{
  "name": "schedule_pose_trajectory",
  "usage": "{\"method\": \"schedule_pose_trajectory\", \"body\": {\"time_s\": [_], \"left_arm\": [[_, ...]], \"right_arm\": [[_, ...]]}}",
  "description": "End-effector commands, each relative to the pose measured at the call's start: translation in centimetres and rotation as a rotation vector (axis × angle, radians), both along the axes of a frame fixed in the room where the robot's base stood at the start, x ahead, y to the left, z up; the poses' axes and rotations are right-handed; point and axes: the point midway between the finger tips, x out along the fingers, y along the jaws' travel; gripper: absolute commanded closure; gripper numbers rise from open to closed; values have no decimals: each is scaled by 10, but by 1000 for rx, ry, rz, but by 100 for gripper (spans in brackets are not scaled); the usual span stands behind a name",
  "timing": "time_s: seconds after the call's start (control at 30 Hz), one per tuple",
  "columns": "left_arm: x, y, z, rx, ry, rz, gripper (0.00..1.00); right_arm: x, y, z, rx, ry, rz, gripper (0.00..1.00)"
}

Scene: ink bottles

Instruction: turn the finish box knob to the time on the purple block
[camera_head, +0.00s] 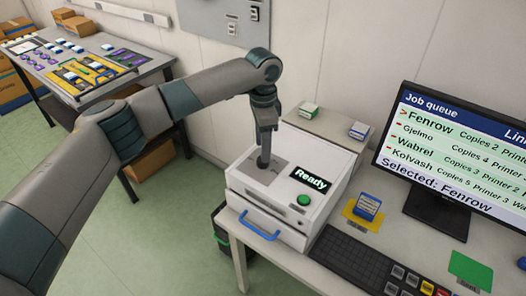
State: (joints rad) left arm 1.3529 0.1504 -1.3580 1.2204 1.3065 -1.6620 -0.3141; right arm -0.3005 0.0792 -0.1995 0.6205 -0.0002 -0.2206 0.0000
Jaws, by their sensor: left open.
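A white box (240,186) with a lit "Ready" display (311,179), a green button (304,200) and a blue drawer handle (259,225) stands on the desk; it looks like the finish box. My left gripper (263,162) points down over the grey panel (280,164) on its top. The knob is not clearly seen and is probably behind the gripper's fingers. I cannot tell whether the fingers touch it. Small purple blocks (64,60) lie on the far left table; no time on them is readable. My right gripper is out of view.
A monitor (460,150) shows a job queue with Fenrow selected. A blue ink bottle or block (367,206) stands on a yellow mat (350,222). A keyboard (350,262) lies in front. Two small boxes sit on a grey unit (325,126) behind the white box.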

Motion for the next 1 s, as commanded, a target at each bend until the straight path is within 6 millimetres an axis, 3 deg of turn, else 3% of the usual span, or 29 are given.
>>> {"method": "schedule_pose_trajectory", "body": {"time_s": [0.3, 0.7, 0.73, 0.9, 1.0], "left_arm": [[0, 0, -37, 0, 0, 0, 52], [0, 0, -44, 0, -1, 0, 52], [0, 0, -44, 0, -1, 0, 55], [0, 0, -43, 0, -1, 0, 93], [0, 0, -43, 0, -1, 0, 93]], "right_arm": [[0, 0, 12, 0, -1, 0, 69], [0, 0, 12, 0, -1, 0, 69], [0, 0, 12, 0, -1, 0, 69], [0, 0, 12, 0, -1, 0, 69], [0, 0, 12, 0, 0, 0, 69]]}}
